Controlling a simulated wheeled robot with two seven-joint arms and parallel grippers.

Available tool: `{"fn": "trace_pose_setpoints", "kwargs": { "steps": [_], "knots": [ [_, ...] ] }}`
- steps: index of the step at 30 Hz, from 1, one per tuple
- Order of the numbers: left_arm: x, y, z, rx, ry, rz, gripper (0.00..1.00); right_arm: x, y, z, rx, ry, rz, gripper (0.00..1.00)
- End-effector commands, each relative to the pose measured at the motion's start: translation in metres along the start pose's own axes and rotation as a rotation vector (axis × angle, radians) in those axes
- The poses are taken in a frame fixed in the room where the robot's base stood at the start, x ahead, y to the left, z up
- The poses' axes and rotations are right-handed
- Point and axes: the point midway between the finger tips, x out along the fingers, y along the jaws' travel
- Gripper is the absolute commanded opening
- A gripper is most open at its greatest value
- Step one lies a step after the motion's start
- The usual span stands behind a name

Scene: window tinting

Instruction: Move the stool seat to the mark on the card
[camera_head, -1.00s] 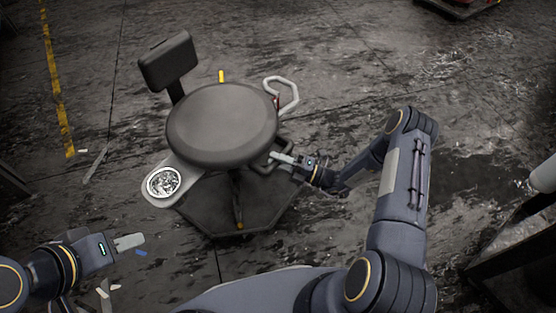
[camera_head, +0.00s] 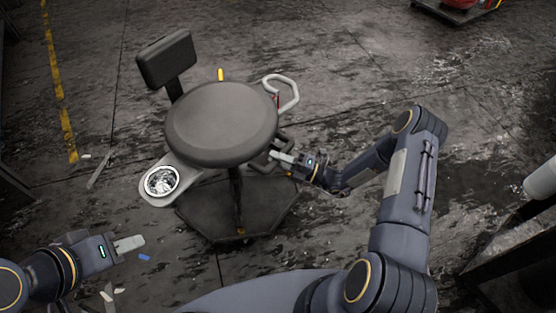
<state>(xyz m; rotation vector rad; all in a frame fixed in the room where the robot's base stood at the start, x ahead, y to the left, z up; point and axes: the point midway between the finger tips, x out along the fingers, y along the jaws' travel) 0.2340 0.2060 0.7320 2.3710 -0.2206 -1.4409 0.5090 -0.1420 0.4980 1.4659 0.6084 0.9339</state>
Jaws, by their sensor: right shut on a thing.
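The stool seat (camera_head: 221,122) is a round dark grey cushion on a post (camera_head: 236,195) above a dark polygonal base (camera_head: 270,215). A dark backrest (camera_head: 167,59) stands at its back left. My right gripper (camera_head: 280,157) is shut on the dark bar handle (camera_head: 285,142) at the seat's right edge. My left gripper (camera_head: 128,244) is apart from the stool at lower left; I cannot tell its opening. A small upright yellow piece (camera_head: 220,74) shows behind the seat. I cannot make out a card or whether this piece is the mark.
A side plate with a round silver dish (camera_head: 161,181) sticks out left of the seat, and a pale loop handle (camera_head: 284,90) at right. Small scraps (camera_head: 107,295) lie near my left gripper. A dark bench (camera_head: 515,240) stands at right. Floor behind the stool is largely clear.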

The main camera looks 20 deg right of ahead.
Motion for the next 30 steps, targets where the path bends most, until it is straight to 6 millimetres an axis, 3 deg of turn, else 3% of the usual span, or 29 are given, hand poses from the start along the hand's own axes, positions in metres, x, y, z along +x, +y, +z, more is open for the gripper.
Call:
{"fn": "trace_pose_setpoints", "kwargs": {
  "steps": [2,3,7,17,30],
  "knots": [
    [0.001,0.0,0.0,0.0,0.0,0.0,0.36,-0.001,-0.002,0.0,0.001,-0.001,-0.005,0.0],
    [0.001,0.0,0.0,0.0,0.0,0.0,0.36,-0.001,-0.003,0.0,0.001,-0.001,-0.006,0.27],
    [0.001,0.0,0.001,0.0,0.0,0.0,0.36,-0.001,-0.003,0.0,0.001,-0.001,-0.006,0.43],
    [0.0,0.0,0.0,0.0,0.0,0.0,0.36,-0.005,-0.003,0.0,0.001,-0.002,-0.008,0.43],
    [-0.006,0.003,-0.003,0.0,0.0,0.0,0.36,-0.071,-0.002,0.0,0.001,-0.003,-0.007,0.43]
  ]
}}
